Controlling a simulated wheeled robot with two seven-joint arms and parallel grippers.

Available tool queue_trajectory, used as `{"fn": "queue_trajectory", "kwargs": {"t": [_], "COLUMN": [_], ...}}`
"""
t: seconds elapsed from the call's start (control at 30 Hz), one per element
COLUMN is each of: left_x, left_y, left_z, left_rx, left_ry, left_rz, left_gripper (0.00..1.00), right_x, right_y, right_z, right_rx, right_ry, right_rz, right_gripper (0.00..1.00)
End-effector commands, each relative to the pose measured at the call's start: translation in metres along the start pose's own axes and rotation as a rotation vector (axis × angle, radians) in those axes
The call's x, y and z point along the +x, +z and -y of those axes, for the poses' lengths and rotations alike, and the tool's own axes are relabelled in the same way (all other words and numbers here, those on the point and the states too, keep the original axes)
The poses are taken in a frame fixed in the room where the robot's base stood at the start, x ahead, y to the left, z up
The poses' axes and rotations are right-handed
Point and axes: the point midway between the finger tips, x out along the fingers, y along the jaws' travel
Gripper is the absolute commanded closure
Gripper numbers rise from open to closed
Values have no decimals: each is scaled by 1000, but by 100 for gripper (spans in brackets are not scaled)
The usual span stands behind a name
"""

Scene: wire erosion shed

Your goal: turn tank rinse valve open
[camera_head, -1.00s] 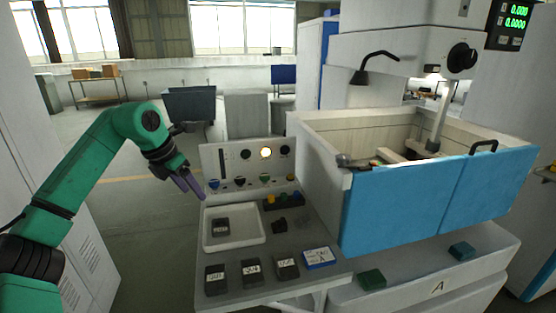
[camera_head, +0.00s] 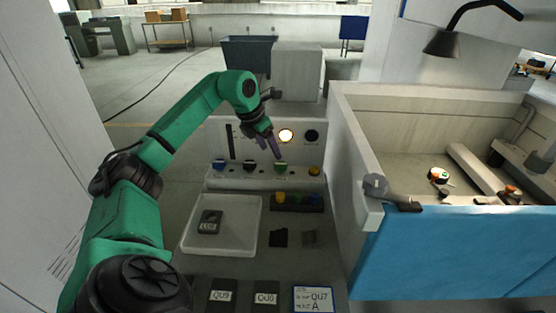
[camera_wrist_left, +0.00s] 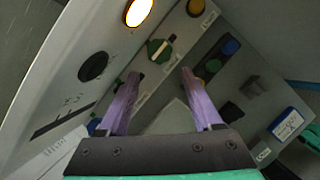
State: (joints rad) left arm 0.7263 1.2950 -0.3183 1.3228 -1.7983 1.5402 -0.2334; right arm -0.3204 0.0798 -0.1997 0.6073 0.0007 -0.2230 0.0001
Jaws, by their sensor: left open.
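My right gripper is out of view.
A lit round lamp (camera_head: 286,136) is on the upright panel behind the fingers. A white tray (camera_head: 187,240) holding a dark labelled block (camera_head: 209,222) lies in front. A strip of coloured buttons (camera_head: 297,201) is beside it. The blue-fronted tank (camera_head: 460,250) bounds the right.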

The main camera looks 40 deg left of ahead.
Motion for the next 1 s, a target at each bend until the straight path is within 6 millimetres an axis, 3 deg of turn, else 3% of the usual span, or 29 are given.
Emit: {"fn": "queue_trajectory", "kwargs": {"t": [0.1,0.3,0.6,0.63,0.7,0.8,1.0], "left_x": [30,65,72,72,72,72,71], "left_y": [1,1,0,0,0,0,0], "left_z": [1,1,0,0,0,0,0], "left_rx": [-1,-1,1,1,1,1,-9], "left_ry": [-5,-2,0,0,0,0,4], "left_rz": [-4,0,1,1,1,1,2], "left_gripper": [33,33,33,41,68,100,100], "right_x": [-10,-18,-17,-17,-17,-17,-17], "right_y": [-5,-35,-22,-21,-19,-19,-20], "right_z": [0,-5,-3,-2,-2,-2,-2], "right_rx": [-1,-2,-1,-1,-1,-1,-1], "right_ry": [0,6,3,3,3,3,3], "right_rz": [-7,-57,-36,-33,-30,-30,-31], "right_gripper": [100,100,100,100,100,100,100]}}
